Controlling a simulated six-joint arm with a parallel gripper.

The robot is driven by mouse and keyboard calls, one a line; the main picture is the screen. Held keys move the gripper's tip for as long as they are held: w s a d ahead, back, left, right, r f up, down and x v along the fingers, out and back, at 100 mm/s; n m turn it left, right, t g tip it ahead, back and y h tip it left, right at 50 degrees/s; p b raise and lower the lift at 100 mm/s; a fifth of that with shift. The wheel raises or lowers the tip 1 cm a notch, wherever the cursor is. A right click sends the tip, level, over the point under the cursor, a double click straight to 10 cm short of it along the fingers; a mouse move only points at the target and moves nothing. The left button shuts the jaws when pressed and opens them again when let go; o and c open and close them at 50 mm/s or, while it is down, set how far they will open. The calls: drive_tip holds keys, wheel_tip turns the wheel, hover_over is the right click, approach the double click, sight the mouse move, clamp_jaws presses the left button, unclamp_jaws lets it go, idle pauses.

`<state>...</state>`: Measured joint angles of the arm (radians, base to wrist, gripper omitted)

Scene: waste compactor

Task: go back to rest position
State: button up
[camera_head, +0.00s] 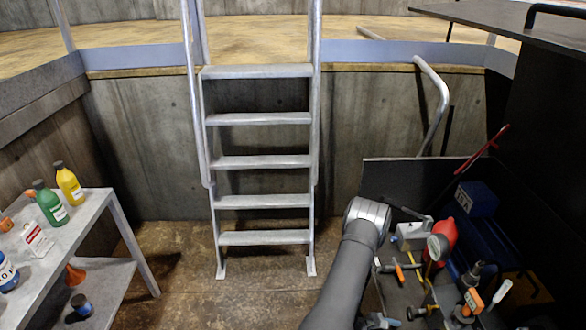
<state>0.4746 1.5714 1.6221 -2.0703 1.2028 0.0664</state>
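My grey arm (345,275) rises from the bottom edge to a silver joint (367,212) in the head view. This joint is at the left edge of the open dark machine compartment. I cannot clearly make out my gripper beyond the joint among the crowded parts there. Whether it is open or shut does not show, and I see nothing clearly held.
The dark compartment (400,175) at right holds a red rounded part (443,237), a grey box (411,236), a blue block (476,198) and several valves. A metal ladder (262,162) stands centrally. A shelf table (75,225) with bottles is at left. Floor between is clear.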

drive_tip(key=v, duration=0.8)
drive_tip(key=x, duration=1.7)
drive_tip(key=shift+d, duration=0.1)
drive_tip(key=shift+d+f, duration=0.1)
drive_tip(key=shift+d, duration=0.1)
drive_tip(key=n+g, duration=0.2)
drive_tip(key=n, duration=0.1)
drive_tip(key=shift+w+a, duration=0.1)
drive_tip(key=shift+w, duration=0.15)
drive_tip(key=v, duration=1.7)
drive_tip(key=shift+a, duration=0.25)
